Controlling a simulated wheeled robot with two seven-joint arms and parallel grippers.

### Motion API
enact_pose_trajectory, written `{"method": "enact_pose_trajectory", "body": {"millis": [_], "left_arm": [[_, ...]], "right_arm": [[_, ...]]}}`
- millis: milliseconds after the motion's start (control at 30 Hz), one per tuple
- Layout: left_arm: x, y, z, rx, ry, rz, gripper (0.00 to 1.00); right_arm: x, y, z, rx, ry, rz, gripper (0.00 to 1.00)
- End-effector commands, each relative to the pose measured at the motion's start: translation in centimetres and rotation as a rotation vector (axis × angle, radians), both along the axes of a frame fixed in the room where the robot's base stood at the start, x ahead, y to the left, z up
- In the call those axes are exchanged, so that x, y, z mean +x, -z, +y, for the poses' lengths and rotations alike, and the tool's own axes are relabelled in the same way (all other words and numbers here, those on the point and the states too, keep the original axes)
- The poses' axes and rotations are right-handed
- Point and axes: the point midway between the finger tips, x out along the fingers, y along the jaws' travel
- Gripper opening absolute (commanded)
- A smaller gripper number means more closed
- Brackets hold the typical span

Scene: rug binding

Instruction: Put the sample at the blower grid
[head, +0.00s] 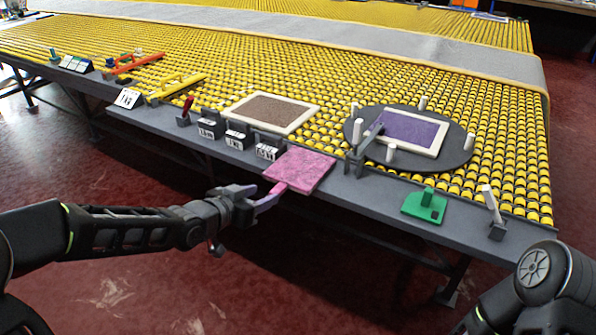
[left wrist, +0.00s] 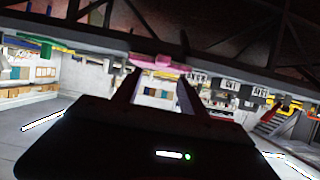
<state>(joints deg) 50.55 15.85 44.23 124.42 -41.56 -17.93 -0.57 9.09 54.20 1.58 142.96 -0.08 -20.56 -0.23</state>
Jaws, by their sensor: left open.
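The pink, square, carpet-like sample (head: 299,170) lies on the grey front ledge of the table, with a narrow pink tab (head: 278,189) sticking out over the front edge. My left gripper (head: 262,197) is open at the tab; I cannot tell whether its fingers touch it. In the left wrist view, pink (left wrist: 158,62) shows beyond the gap between the open fingers (left wrist: 156,92). I cannot tell which part is the blower grid; the yellow roller bed (head: 390,88) fills the tabletop behind. My right arm shows at lower right, but its gripper is out of view.
Right of the sample stand a grey post (head: 353,163), a dark round plate (head: 462,150) with a purple framed sample (head: 410,130), and a green block (head: 425,205). Left are labelled grey blocks (head: 237,139). A brown framed sample (head: 272,112) lies on the rollers.

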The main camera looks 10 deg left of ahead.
Motion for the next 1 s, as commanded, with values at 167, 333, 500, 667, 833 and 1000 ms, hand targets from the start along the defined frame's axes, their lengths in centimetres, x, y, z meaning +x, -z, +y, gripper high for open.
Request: {"method": "enact_pose_trajectory", "body": {"millis": [167, 333, 500, 667, 833, 1000], "left_arm": [[1.0, 0.7, -0.5, -0.001, 0.002, -0.001, 0.49], [2.2, 1.2, -0.9, -0.001, 0.001, 0.001, 0.49], [2.2, 1.0, -0.9, 0.001, 0.000, 0.002, 0.49], [2.5, 1.3, -1.0, 0.001, 0.000, 0.002, 0.49], [4.2, 2.3, -1.6, -0.002, 0.002, 0.002, 0.49], [6.3, 3.1, -2.3, -0.002, 0.001, 0.003, 0.49]], "right_arm": [[0.0, 0.9, 0.0, 0.000, 0.000, 0.000, 0.36], [0.0, 1.5, 0.0, 0.000, 0.000, 0.001, 0.36], [0.0, 1.3, 0.0, 0.000, 0.000, 0.001, 0.36], [0.0, 1.5, 0.0, 0.000, 0.000, 0.001, 0.36], [0.0, 2.3, 0.0, 0.000, 0.000, 0.001, 0.36], [0.0, 2.7, 0.0, 0.000, 0.000, 0.000, 0.36]]}}
